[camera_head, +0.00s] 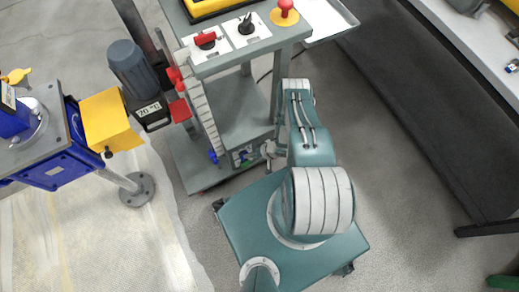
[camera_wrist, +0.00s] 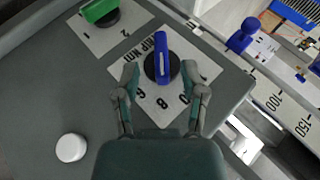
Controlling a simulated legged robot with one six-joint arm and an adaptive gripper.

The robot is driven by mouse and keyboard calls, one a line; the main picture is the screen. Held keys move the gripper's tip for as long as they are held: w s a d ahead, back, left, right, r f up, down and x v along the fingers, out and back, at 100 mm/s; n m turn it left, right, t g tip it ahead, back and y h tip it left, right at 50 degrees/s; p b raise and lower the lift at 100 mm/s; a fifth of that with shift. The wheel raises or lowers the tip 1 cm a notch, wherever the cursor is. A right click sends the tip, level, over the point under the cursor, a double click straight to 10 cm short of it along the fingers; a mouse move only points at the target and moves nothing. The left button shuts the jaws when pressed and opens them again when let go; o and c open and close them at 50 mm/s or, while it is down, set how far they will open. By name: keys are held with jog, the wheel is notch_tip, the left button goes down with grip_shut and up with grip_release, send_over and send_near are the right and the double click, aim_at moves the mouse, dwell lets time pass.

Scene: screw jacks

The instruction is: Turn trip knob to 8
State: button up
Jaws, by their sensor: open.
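The trip knob (camera_wrist: 163,55) shows in the wrist view as a blue bar handle on a black round base. It sits on a white plate (camera_wrist: 160,103) with partly readable lettering and numbers, including 6 and 8. The bar stands nearly upright in the picture, its lower end toward my gripper. My gripper (camera_wrist: 160,68) is open, with one finger to the left and one to the right of the knob. Gaps show between the fingers and the bar. In the head view my gripper (camera_head: 268,150) is by the lower panel of the grey cart; the trip knob is not clear there.
A green knob (camera_wrist: 101,10) on its own plate is at the upper left, and a white round button (camera_wrist: 71,147) at the lower left. A blue part (camera_wrist: 241,37) and a numbered scale (camera_wrist: 283,112) lie beyond the panel's right edge. The grey cart (camera_head: 240,105) stands before me.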

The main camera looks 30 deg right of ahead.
jog(key=v, duration=0.8)
jog(key=shift+d, duration=0.15)
jog(key=shift+r, duration=0.1)
